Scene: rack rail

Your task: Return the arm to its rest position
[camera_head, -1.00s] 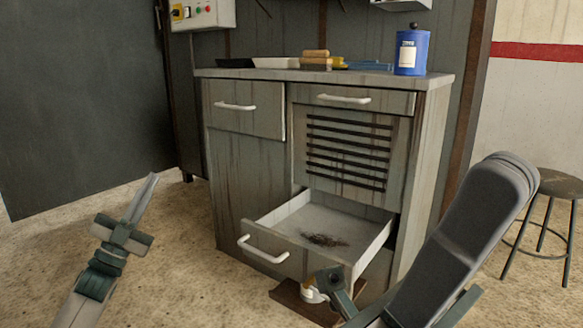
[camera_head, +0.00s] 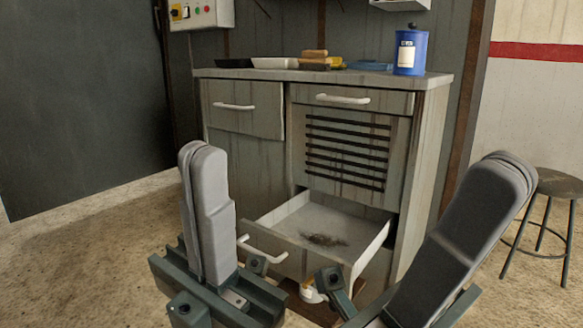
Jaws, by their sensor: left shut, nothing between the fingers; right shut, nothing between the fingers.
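My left arm (camera_head: 207,215) stands folded at lower left centre, its grey link upright above a dark green bracket. My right arm (camera_head: 460,240) is at the lower right, its grey link leaning up to the right. Neither gripper's fingers show in the head view. The arm links cover part of the cabinet front and floor.
A grey cabinet (camera_head: 245,165) stands ahead with its low drawer (camera_head: 290,215) pulled open, dark debris (camera_head: 325,240) inside. A blue canister (camera_head: 411,52), trays and tools are on top. A stool (camera_head: 558,185) stands right. Floor at left is clear.

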